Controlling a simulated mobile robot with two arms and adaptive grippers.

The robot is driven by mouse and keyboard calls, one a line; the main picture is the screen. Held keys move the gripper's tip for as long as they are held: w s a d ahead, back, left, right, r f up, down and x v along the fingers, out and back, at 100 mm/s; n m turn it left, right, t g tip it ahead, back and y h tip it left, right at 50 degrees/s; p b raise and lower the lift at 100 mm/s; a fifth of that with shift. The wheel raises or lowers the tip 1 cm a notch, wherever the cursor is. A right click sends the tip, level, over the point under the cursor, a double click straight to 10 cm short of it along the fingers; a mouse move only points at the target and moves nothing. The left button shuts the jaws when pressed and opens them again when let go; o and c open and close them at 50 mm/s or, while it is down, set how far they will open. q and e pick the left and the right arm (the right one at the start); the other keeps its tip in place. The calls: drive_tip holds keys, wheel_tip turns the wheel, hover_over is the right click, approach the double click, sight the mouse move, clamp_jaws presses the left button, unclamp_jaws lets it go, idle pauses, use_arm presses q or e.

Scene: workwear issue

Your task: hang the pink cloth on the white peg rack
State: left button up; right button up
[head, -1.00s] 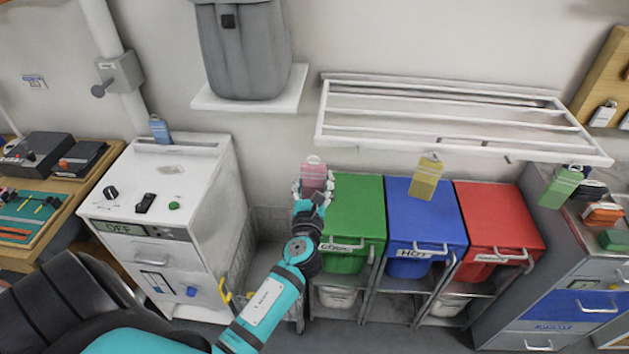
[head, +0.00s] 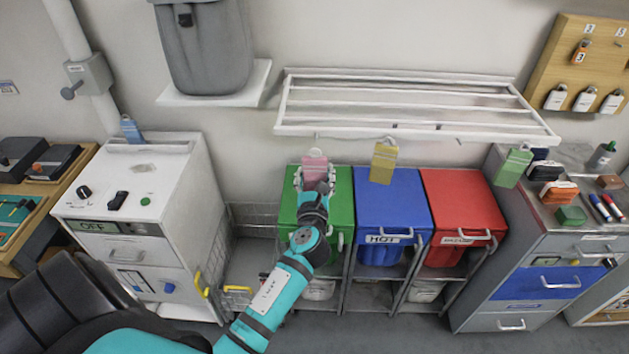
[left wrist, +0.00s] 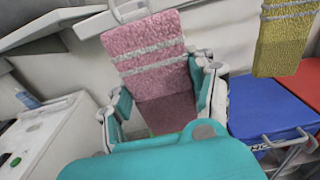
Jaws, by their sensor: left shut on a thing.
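The pink cloth (head: 315,165) has pale stripes and a light loop on top. It hangs upright in my left gripper (head: 314,181), which is shut on its lower part. In the left wrist view the cloth (left wrist: 148,48) stands between the fingers (left wrist: 160,92), its loop near a white bar at the top. The white peg rack (head: 400,128) is on the wall, with small pegs under its front rail. The cloth is just below the left part of that rail; whether the loop touches a peg cannot be told. My right gripper is not in view.
A yellow cloth (head: 384,163) hangs from the rack right of the pink one, and a green cloth (head: 513,167) hangs near its right end. Green (head: 342,190), blue (head: 391,205) and red (head: 462,200) bins stand below. A white cabinet (head: 150,190) is at left.

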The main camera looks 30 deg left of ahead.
use_arm(q)
drive_tip(key=shift+w+a+f, duration=0.1)
drive_tip(key=shift+w+a, duration=0.15)
drive_tip(key=shift+w, duration=0.2)
drive_tip(key=shift+w+a+b, duration=0.3)
drive_tip(key=shift+w, duration=0.15)
drive_tip(key=x, duration=0.1)
drive_tip(key=b+x, duration=0.1)
drive_tip(key=x, duration=0.3)
drive_tip(key=shift+f, duration=0.25)
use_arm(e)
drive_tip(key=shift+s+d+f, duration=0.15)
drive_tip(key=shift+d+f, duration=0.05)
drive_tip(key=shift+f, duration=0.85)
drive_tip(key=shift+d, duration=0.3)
use_arm(q)
drive_tip(key=o, duration=1.3)
